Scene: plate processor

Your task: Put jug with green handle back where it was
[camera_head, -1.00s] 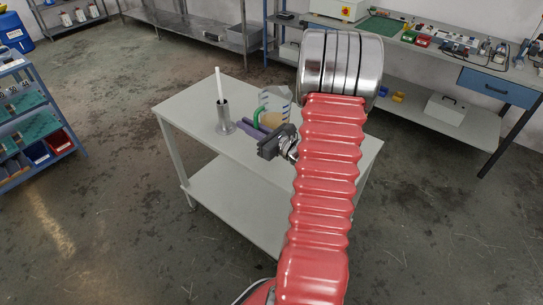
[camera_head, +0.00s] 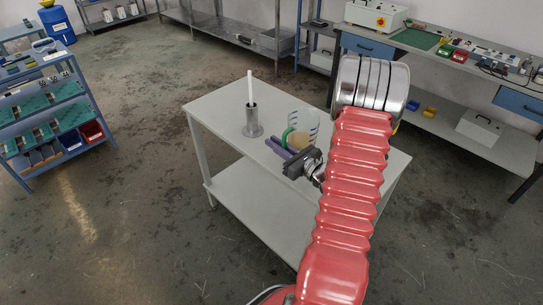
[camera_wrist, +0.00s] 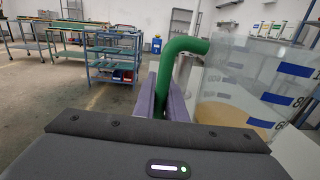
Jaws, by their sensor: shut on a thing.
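The jug (camera_head: 306,122) is clear with a green handle (camera_head: 287,135) and holds tan contents. It is at the small white-grey table in the head view, and I cannot tell whether its base touches the top. My gripper (camera_head: 284,150) has purple fingers shut on the green handle. In the wrist view the jug (camera_wrist: 240,85) stands at the right, with blue marks on its wall. Its green handle (camera_wrist: 178,50) runs down between the purple fingers of my gripper (camera_wrist: 163,100). The jug's base is hidden there.
A metal cylinder (camera_head: 252,122) with a white rod stands on the table (camera_head: 215,108), left of the jug. A blue shelf cart (camera_head: 60,110) with green boards and bins is at the left. A workbench (camera_head: 480,135) lies at the right. Open floor lies between.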

